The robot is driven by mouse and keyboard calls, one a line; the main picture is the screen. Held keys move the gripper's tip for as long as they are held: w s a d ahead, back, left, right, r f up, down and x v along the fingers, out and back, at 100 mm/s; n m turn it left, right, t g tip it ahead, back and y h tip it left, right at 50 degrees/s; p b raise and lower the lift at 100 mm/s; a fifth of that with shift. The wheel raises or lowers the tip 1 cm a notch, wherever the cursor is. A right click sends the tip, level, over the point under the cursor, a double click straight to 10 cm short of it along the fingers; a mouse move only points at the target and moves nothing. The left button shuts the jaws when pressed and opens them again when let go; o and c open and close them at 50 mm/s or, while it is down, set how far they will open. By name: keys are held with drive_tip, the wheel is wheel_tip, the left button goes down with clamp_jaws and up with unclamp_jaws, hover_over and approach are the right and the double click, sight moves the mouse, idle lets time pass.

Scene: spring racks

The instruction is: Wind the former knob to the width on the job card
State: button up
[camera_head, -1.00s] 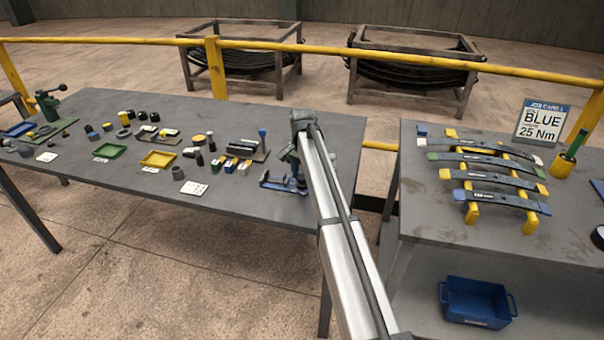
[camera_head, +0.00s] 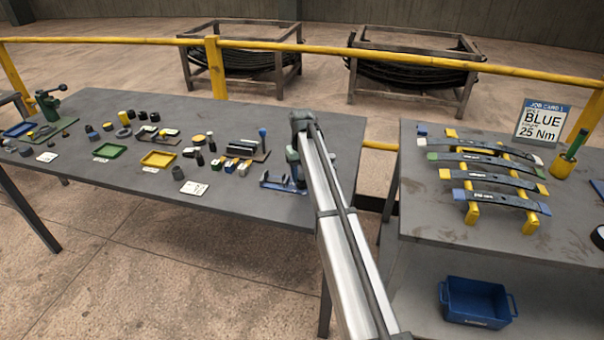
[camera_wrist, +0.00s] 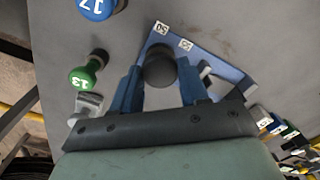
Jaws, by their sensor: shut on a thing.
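The former is a blue frame (camera_head: 277,184) at the right front of the left table. In the wrist view its blue plate (camera_wrist: 215,66) carries small white number labels, too small and turned to read surely. Its dark round knob (camera_wrist: 160,66) sits between my fingers. My gripper (camera_wrist: 160,80) is shut on this knob, with one blue finger on each side. In the head view my arm hides most of the gripper.
In the wrist view a green knob (camera_wrist: 82,78) marked 13 and a blue knob (camera_wrist: 97,8) marked 17 stand close by. Several spring leaves lie on a yellow rack (camera_head: 473,212) on the right table. A yellow rail (camera_head: 330,50) runs behind.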

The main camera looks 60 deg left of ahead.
sight(302, 176)
drive_tip(key=n, duration=0.6)
drive_tip(key=shift+n, duration=0.3)
drive_tip(key=n, duration=0.5)
drive_tip(key=shift+n, duration=0.4)
drive_tip(key=o, duration=1)
drive_tip(key=shift+o, duration=0.2)
wheel_tip(302, 176, up, 14)
drive_tip(key=shift+f, duration=0.1)
